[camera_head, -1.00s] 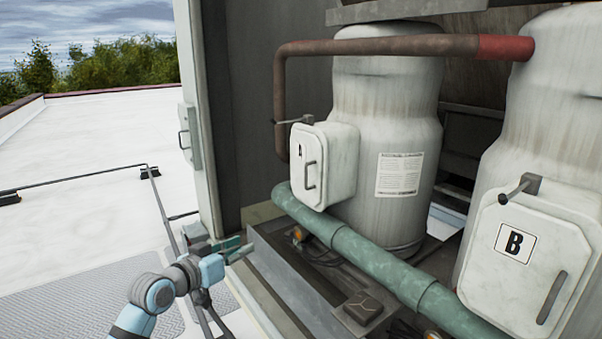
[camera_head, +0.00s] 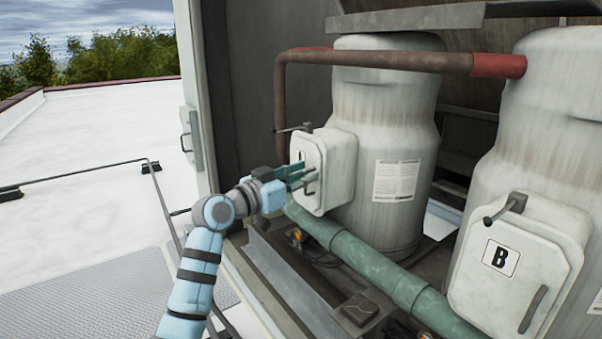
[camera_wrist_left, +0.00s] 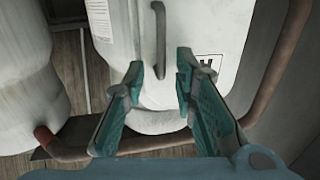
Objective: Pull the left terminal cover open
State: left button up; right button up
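The left terminal cover (camera_head: 332,160) is a white, rounded box door on the left tank, and it looks shut. Its grey bar handle (camera_head: 311,188) is partly hidden by my fingers in the head view. My left gripper (camera_head: 303,174) is at the front of the cover, close to the handle. In the left wrist view the cover (camera_wrist_left: 217,25) fills the top middle, and the handle (camera_wrist_left: 159,40) lies ahead of the gap between the two green fingers. My left gripper (camera_wrist_left: 158,72) is open there; I cannot tell whether it touches the handle. My right gripper is not in view.
A latch lever (camera_head: 296,128) sits on top of the left cover. A green pipe (camera_head: 350,248) runs below it, and a brown pipe (camera_head: 281,110) passes behind and above. A second cover marked B (camera_head: 515,275) is at right. Open roof (camera_head: 90,140) lies at left.

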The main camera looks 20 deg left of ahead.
pick_arm(q)
jog(key=shift+w, duration=0.1)
jog(key=shift+c, duration=0.6)
grip_shut()
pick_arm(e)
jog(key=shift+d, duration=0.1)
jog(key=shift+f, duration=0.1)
